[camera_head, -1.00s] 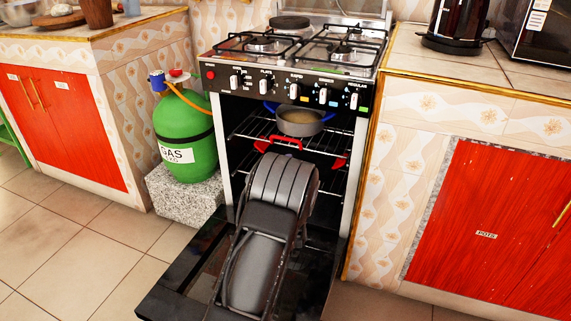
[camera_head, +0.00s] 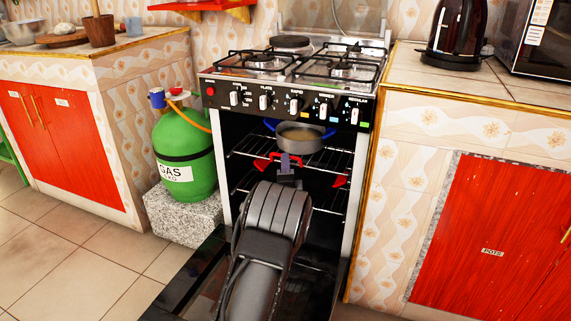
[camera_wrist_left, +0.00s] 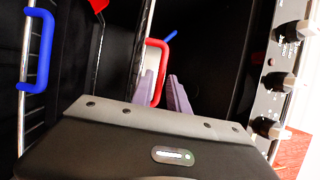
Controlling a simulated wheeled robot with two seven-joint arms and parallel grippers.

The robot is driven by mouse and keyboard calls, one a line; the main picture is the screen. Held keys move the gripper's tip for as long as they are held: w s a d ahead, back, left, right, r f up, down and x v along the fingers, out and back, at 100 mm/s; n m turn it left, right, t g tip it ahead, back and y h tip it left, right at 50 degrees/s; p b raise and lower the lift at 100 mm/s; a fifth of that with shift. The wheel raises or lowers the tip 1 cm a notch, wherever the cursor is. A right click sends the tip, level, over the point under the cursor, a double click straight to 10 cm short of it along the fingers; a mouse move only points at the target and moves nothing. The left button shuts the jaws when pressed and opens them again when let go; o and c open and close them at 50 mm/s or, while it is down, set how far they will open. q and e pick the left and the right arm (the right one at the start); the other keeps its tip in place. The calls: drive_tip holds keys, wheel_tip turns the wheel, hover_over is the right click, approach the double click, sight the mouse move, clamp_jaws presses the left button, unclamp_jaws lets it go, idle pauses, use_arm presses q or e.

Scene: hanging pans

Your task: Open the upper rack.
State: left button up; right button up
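The oven under the stove (camera_head: 290,95) stands open, with wire racks inside. The upper rack (camera_head: 245,152) has a red front handle (camera_head: 264,163), which also shows in the left wrist view (camera_wrist_left: 155,85). A grey pot (camera_head: 300,138) with blue handles sits above it. My left gripper (camera_head: 287,162) reaches into the oven front at the red handle. In the left wrist view its two purple fingers (camera_wrist_left: 166,92) stand apart on either side of the handle; whether they touch it is unclear. My left arm hides much of the lower oven. My right gripper is out of view.
A blue handle (camera_wrist_left: 44,48) sits on another rack in the left wrist view. A red handle (camera_head: 340,181) shows inside the oven at right. The dropped oven door (camera_head: 190,275) lies below my arm. A green gas cylinder (camera_head: 185,150) stands left; a tiled counter (camera_head: 400,150) bounds the right.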

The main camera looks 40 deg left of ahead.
use_arm(q)
drive_tip(key=shift+x, duration=1.05)
drive_tip(key=shift+c, duration=0.3)
clamp_jaws()
idle(0.3)
